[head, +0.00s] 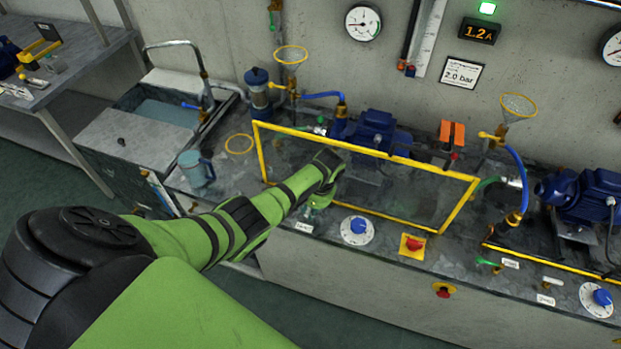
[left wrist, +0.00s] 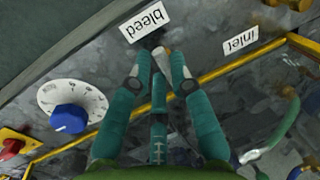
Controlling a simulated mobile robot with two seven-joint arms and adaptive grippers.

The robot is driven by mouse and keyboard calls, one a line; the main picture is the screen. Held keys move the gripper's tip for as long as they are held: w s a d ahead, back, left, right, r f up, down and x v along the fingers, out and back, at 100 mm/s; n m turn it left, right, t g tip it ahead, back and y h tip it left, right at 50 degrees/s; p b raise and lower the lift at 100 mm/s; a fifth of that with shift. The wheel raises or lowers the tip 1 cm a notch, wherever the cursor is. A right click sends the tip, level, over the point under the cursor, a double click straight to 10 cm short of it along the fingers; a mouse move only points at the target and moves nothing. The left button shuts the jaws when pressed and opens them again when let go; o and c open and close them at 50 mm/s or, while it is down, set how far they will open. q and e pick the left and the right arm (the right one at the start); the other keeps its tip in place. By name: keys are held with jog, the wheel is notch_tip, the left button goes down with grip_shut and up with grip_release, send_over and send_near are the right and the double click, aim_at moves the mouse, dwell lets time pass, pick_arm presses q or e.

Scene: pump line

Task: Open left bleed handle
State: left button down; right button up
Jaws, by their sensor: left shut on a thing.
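The left bleed handle (left wrist: 162,60) is a small pale lever beside the white "bleed" label (left wrist: 143,21) in the left wrist view. My left gripper (left wrist: 161,76) has its teal fingers shut on the handle from both sides. In the head view my left gripper (head: 314,209) is at the bench's front edge, just right of the bleed label (head: 303,227). There my gripper hides the handle. My right gripper is in neither view.
A yellow-framed clear guard (head: 440,208) stands just behind my left gripper. A blue knob on a white dial (head: 358,229) and a red knob on a yellow plate (head: 412,246) are to the right. The "inlet" label (left wrist: 240,40) lies beyond. A blue-grey jug (head: 195,169) stands left.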

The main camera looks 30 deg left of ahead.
pick_arm(q)
jog(key=c, duration=1.1)
grip_release()
jog(key=shift+r, duration=0.1)
jog(key=r, duration=0.4)
jog(key=d+r, duration=0.1)
jog(key=r, duration=0.2)
jog(key=d+r, duration=0.1)
jog(key=r, duration=0.3)
jog(key=shift+w+d+r, duration=0.15)
jog(key=shift+w+r, duration=0.15)
jog(key=shift+r, duration=0.05)
